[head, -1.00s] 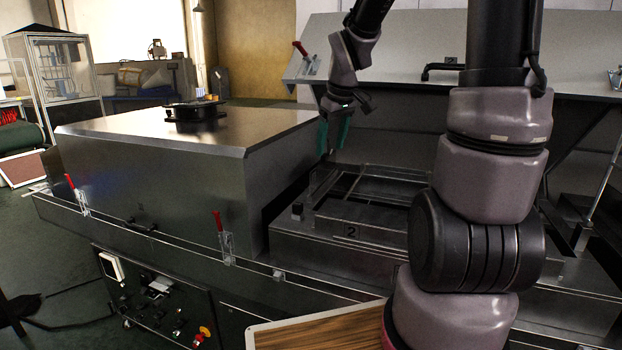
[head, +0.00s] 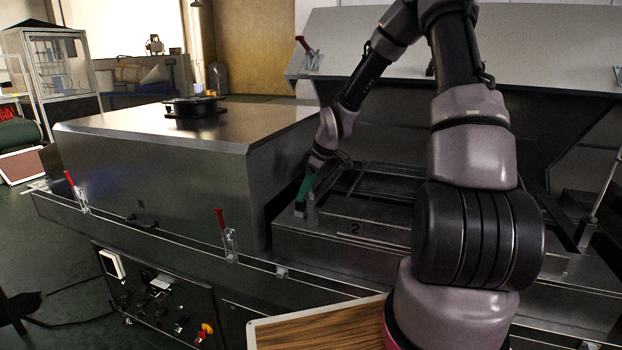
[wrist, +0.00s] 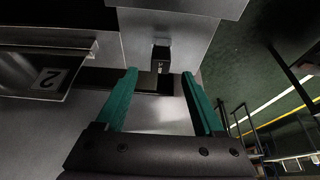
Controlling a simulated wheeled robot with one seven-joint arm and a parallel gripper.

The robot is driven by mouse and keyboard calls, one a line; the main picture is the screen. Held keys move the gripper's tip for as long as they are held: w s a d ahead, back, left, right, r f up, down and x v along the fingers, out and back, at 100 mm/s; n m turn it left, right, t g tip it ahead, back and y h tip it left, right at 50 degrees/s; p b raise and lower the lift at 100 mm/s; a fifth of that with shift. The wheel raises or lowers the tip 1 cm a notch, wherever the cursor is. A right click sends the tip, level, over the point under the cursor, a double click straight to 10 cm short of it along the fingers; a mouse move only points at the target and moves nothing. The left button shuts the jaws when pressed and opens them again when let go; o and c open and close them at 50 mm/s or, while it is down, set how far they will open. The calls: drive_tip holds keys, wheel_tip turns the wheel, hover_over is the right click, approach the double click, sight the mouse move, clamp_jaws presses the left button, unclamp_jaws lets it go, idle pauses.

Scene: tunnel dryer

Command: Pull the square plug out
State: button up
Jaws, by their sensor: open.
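The square plug (wrist: 161,53) is a small dark block on the grey metal of the dryer, in the upper middle of the wrist view. My gripper (wrist: 159,75) has its two green fingers apart, with the plug ahead of and between the lines of the fingertips. Nothing is held between the fingers. In the head view my gripper (head: 301,204) points down at the left end of the open dryer section, where the plug is mostly hidden by the fingers. I cannot tell whether the fingers touch the plug.
A large closed metal hood (head: 180,180) stands close to the left of my gripper. A plate marked 2 (head: 356,228) lies to the right, and it also shows in the wrist view (wrist: 48,77). A raised lid (head: 390,60) stands behind. Red-handled clamps (head: 220,220) line the front edge.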

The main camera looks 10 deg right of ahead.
sight(301, 208)
drive_tip(key=x, duration=0.5)
clamp_jaws()
idle(0.3)
